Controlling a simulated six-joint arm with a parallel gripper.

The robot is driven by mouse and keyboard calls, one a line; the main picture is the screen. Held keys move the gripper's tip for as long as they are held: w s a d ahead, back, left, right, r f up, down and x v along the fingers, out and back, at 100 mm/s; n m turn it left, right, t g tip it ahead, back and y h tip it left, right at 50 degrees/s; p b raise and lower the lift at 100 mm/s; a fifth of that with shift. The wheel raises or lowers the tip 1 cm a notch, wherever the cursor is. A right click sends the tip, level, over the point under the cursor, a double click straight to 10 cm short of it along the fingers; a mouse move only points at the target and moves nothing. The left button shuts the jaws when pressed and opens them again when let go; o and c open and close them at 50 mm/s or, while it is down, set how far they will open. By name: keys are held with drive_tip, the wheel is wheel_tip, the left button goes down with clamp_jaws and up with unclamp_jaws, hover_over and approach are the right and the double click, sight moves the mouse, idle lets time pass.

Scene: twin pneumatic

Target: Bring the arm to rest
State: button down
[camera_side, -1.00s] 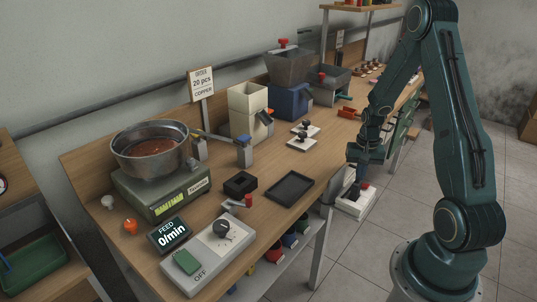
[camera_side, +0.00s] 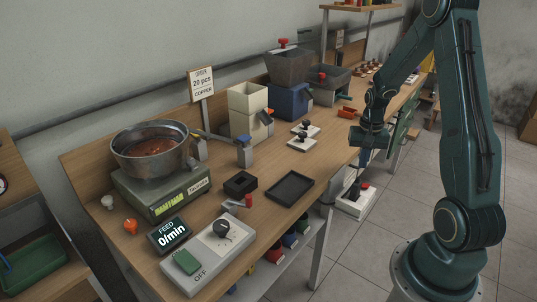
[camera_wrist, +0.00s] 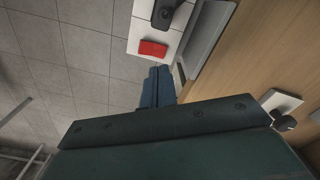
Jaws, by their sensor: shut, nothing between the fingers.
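My gripper (camera_side: 362,158) hangs at the right front edge of the wooden bench in the side view, pointing down, clear of the bench top. Its blue fingers also show in the wrist view (camera_wrist: 157,86), close together with nothing between them. Below it, beyond the bench edge, is a white unit (camera_side: 354,200) with a black part and a red button. In the wrist view the red button (camera_wrist: 153,49) lies just past the fingertips in the picture. I cannot tell the exact gap between them.
The bench (camera_side: 229,190) holds a bowl feeder (camera_side: 150,160), a feed display (camera_side: 168,234), a control box (camera_side: 210,250), a black tray (camera_side: 290,187), a cream hopper (camera_side: 247,120) and a dark hopper (camera_side: 289,69). Floor (camera_side: 400,240) is open right of the bench.

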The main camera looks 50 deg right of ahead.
drive_tip(key=shift+r, duration=0.4)
drive_tip(key=shift+r, duration=0.1)
drive_tip(key=w+a+r+n+t+h, duration=0.15)
drive_tip(key=a+r+n, duration=0.35)
drive_tip(key=a+r, duration=1)
drive_tip(key=s+a+r+n+t+y, duration=0.1)
drive_tip(key=s+a+r+n+t, duration=0.3)
drive_tip(key=s+a+r+n, duration=0.3)
drive_tip(key=shift+s+a, duration=2.15)
drive_tip(key=shift+a, duration=1.1)
